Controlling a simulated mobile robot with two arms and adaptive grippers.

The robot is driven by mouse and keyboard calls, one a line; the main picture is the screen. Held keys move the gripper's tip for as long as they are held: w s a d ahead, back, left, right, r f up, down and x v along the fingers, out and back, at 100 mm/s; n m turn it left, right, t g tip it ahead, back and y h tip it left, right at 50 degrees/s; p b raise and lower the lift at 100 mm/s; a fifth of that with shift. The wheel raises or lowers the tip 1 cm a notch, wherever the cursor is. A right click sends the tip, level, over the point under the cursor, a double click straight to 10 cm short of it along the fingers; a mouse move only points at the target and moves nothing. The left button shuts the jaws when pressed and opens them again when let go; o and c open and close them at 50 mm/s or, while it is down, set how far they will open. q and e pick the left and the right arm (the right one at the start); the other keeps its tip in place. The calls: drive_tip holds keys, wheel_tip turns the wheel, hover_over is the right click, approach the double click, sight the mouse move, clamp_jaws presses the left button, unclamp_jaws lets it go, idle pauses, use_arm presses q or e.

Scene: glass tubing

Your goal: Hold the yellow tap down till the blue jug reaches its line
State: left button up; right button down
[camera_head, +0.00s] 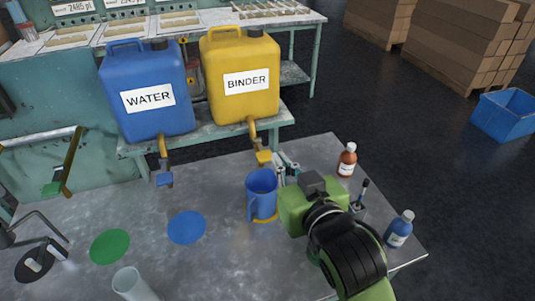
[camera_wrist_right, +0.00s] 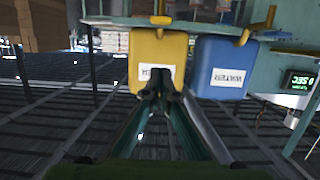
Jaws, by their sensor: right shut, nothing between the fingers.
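The yellow tap (camera_head: 264,156) hangs at the end of a brown spout below the yellow BINDER tank (camera_head: 243,78). The blue jug (camera_head: 262,193) stands upright on a yellow disc (camera_head: 272,221), just below the tap. Its line and any liquid level cannot be made out. My right gripper (camera_head: 285,165) is shut and empty, just right of the tap and above the jug's right side; I cannot tell whether it touches the tap. In the right wrist view its closed fingers (camera_wrist_right: 163,80) point at the upside-down yellow tank (camera_wrist_right: 146,48). My left gripper is not in view.
A blue WATER tank (camera_head: 145,92) with a blue tap (camera_head: 164,179) stands left of the yellow one. Blue (camera_head: 187,227) and green (camera_head: 110,246) discs lie bare on the table. A clear container (camera_head: 133,284) stands at the front.

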drive_tip(key=p, duration=0.2)
hover_over(262, 150)
drive_tip(key=s+d, duration=0.1)
drive_tip(key=s, duration=0.3)
wheel_tip(262, 150, down, 2)
drive_tip(key=f, duration=0.3)
drive_tip(key=f+p, duration=0.1)
drive_tip(key=shift+s+d+f, duration=0.15)
drive_tip(key=shift+s+f, duration=0.15)
drive_tip(key=shift+s, duration=0.05)
